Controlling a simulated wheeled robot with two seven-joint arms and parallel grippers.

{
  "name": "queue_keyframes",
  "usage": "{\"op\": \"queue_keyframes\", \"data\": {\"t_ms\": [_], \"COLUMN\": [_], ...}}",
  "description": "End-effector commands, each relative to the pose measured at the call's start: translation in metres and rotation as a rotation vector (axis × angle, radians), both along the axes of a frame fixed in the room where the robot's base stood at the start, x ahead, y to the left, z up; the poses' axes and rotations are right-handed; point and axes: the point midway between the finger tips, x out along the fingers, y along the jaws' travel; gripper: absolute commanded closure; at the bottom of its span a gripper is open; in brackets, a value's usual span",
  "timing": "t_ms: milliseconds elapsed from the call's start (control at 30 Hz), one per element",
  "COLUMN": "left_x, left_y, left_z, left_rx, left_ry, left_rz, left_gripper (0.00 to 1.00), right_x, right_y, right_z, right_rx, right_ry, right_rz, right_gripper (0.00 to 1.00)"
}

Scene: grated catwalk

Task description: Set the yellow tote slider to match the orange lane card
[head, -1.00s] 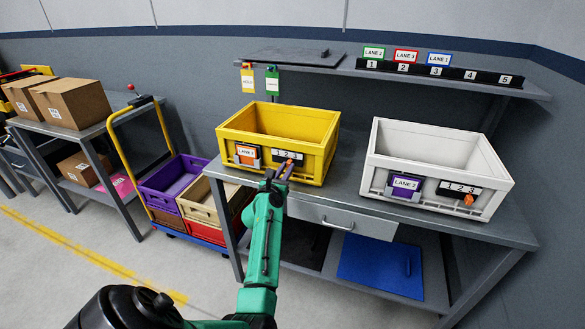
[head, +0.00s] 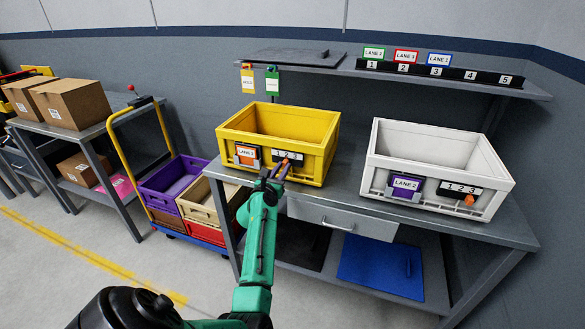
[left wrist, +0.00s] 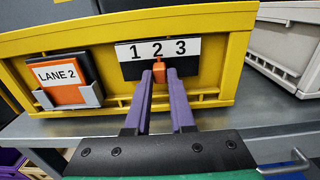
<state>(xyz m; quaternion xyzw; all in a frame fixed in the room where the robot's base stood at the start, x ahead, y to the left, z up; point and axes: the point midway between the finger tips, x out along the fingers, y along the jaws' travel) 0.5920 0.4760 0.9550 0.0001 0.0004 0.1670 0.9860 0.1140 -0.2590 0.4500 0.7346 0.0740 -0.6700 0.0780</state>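The yellow tote (head: 312,165) stands on the grey bench, and its front fills much of the left wrist view (left wrist: 215,75). Its orange card (left wrist: 64,82) reads LANE 2 and sits in a grey holder at the left of the front. To the right is a 1-2-3 scale (left wrist: 158,49) with an orange slider (left wrist: 160,72) below it, about under the 2. My left gripper (head: 283,169) is at the slider; its purple fingers (left wrist: 160,80) are on either side of the knob, seemingly closed on it. The fingers partly hide the slider. My right gripper is out of view.
A white tote (head: 440,147) with a purple LANE 2 card and its own orange slider stands to the right. A shelf (head: 440,78) with lane cards and numbered slots is above. A bench drawer handle (head: 337,226) sticks out below.

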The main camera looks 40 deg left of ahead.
Motion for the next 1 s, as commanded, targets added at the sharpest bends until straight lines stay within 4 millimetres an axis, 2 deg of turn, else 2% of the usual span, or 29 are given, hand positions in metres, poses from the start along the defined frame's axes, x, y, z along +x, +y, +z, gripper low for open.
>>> {"op": "queue_keyframes", "data": {"t_ms": [367,1000], "left_x": [-0.001,-0.059], "left_y": [0.000,-0.021], "left_z": [0.000,0.001], "left_rx": [0.000,0.000], "left_ry": [0.000,0.001], "left_rz": [0.000,0.000], "left_gripper": [0.55,0.55], "right_x": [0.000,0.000], "right_y": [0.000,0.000], "right_z": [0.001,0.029], "right_rx": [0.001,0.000], "right_ry": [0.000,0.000], "right_rz": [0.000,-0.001], "right_gripper": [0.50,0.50]}}
